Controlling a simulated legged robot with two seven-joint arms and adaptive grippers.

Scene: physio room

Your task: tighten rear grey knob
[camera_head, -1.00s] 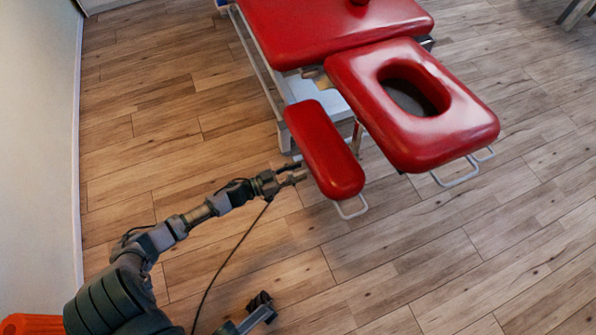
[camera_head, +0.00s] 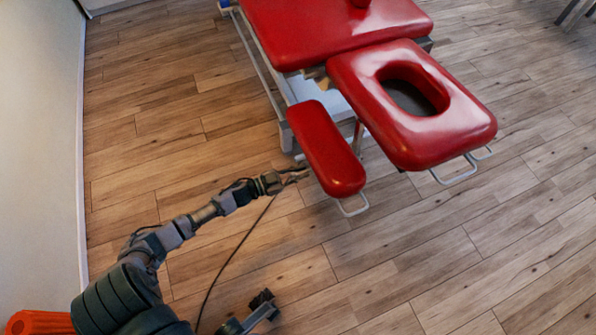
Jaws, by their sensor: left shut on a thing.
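My left arm comes in from the lower left, and its gripper (camera_head: 293,174) is at the left side of the narrow red armrest pad (camera_head: 327,150). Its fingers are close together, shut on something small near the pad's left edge. The fingers and the pad's edge hide most of it, so I cannot make out a grey knob clearly. The armrest belongs to the red treatment table (camera_head: 330,32).
The red headrest (camera_head: 435,135) with its oval hole is right of the armrest. A white wire handle (camera_head: 353,207) sticks out below the armrest. An orange object (camera_head: 38,323) lies at the lower left. The wooden floor (camera_head: 430,270) is clear at the lower right.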

